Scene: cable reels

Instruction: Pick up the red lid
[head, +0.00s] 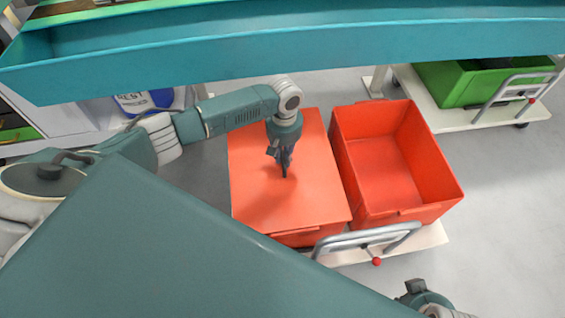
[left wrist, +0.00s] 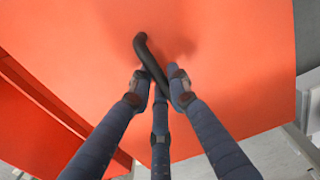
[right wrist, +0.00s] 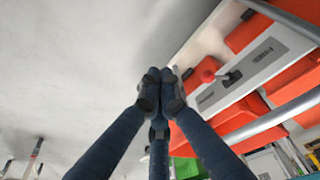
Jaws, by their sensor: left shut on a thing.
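The red lid (head: 260,195) is a flat sheet over the left red bin (head: 295,239) on the cart. It fills most of the left wrist view (left wrist: 70,45). A black handle (left wrist: 149,58) stands up from it. My left gripper (head: 285,168) points down over the lid's middle, shut on this handle, which passes between its fingers in the left wrist view (left wrist: 161,87). I cannot tell whether the lid rests on the bin's rim. My right gripper (right wrist: 161,84) has its fingertips together with nothing visible between them, away from the lid.
An open, empty-looking red bin (head: 440,187) stands right beside the lidded one. The cart has a grey handle (head: 375,238) with a red knob (head: 377,261). A teal shelf (head: 200,72) crosses above. A green bin (head: 450,85) sits on another cart. Floor at right is clear.

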